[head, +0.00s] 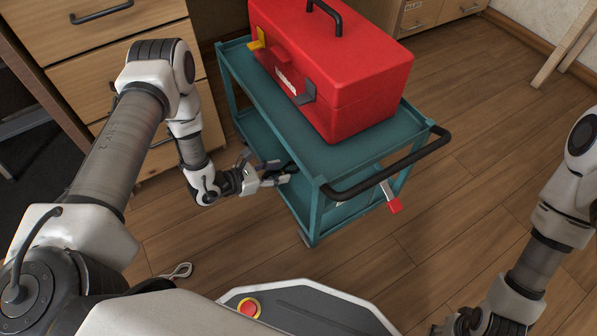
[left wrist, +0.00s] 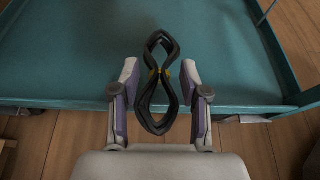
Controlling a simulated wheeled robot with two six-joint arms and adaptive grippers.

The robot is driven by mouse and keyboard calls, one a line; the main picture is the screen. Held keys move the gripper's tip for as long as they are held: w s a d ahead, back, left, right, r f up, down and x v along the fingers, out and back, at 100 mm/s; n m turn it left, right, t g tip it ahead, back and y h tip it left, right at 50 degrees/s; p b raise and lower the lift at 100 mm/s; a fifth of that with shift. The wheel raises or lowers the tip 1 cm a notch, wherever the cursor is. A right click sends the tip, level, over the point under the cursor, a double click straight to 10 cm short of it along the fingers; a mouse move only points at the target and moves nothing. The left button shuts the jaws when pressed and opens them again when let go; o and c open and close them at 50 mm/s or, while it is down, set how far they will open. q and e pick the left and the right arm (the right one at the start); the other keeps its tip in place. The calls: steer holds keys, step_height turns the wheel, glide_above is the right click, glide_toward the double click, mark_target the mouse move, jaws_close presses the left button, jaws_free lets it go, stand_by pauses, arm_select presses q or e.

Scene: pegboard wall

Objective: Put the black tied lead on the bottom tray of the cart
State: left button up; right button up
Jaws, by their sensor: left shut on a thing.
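The black tied lead (left wrist: 160,112) is a figure-eight loop with a yellow tie at its middle. In the head view the left gripper (head: 283,174) reaches into the left side of the teal cart (head: 313,205), below the top shelf. My right gripper (head: 468,322) is at the bottom edge, too unclear to read.
A red toolbox (head: 345,75) stands on the cart's top shelf. A black handle (head: 390,165) juts from the cart's near right end. A red-ended item (head: 392,200) shows below it. Wooden drawers (head: 110,45) stand at left.

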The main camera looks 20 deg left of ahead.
mark_target(292, 165)
arm_select(q)
steer(key=w+d+b, duration=0.1)
steer(key=w+d, duration=0.1)
steer(key=w+d+b, duration=0.1)
steer(key=w, duration=0.1)
steer(key=shift+w+d+f, duration=0.1)
steer(key=shift+w+d, duration=0.25)
steer(key=shift+w, duration=0.05)
steer(key=shift+w+d+f+b, duration=0.15)
steer(key=shift+f+b, duration=0.1)
steer(key=shift+b, duration=0.05)
step_height(292, 165, down, 3)
steer(key=b, duration=0.2)
steer(key=shift+b, duration=0.3)
steer(key=shift+r, duration=0.15)
steer(key=shift+c, duration=0.6)
steer(key=shift+f, duration=0.2)
steer(key=o, duration=1.3)
steer(key=shift+r, duration=0.15)
